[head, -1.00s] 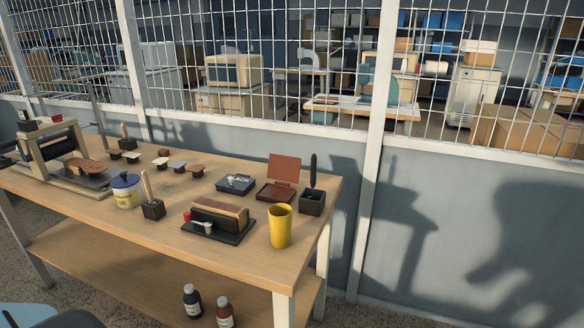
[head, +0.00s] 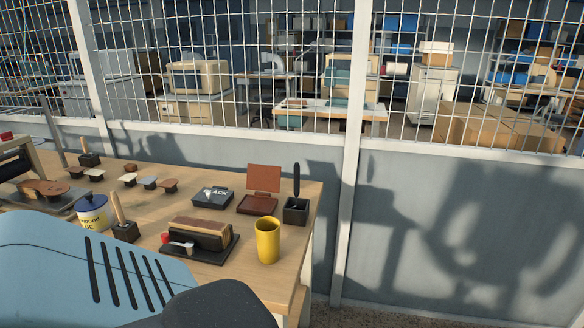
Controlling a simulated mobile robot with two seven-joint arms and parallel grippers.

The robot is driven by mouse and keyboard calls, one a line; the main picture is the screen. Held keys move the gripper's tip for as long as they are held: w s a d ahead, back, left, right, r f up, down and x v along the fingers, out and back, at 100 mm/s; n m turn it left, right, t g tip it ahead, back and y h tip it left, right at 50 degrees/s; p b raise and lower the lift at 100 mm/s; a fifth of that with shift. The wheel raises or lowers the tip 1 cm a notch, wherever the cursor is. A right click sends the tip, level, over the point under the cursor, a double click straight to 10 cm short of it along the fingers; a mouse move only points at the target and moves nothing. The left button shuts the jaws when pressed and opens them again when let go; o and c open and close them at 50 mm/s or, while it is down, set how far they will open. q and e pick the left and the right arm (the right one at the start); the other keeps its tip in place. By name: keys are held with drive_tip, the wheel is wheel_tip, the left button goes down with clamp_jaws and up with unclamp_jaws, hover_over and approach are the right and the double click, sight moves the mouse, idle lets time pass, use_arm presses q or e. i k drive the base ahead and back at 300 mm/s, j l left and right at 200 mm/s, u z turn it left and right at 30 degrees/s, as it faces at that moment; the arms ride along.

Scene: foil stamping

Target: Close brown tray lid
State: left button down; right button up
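The brown tray (head: 257,205) sits near the back right of the wooden table. Its brown lid (head: 263,178) stands open, roughly upright at the tray's back edge. Neither gripper is in view. A blue and black part of my own body covers the lower left of the picture and hides the table's front there.
A black holder (head: 296,211) with an upright dark tool is right beside the tray. A black tray (head: 212,197) is to its left. A yellow cup (head: 267,241) and a black stand with a wooden block (head: 199,239) are in front. A wire mesh partition rises behind.

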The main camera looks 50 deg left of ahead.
sight(265, 178)
drive_tip(key=k+j+z, duration=0.25)
drive_tip(key=j, duration=0.15)
drive_tip(key=j+z, duration=0.3)
drive_tip(key=k+j, duration=0.25)
drive_tip(key=j, duration=0.2)
drive_tip(key=k+j+z, duration=0.15)
drive_tip(key=j, duration=0.25)
drive_tip(key=k+j, duration=0.35)
drive_tip(key=k+j+z, duration=0.1)
drive_tip(key=k+j, duration=0.15)
drive_tip(key=j, duration=0.25)
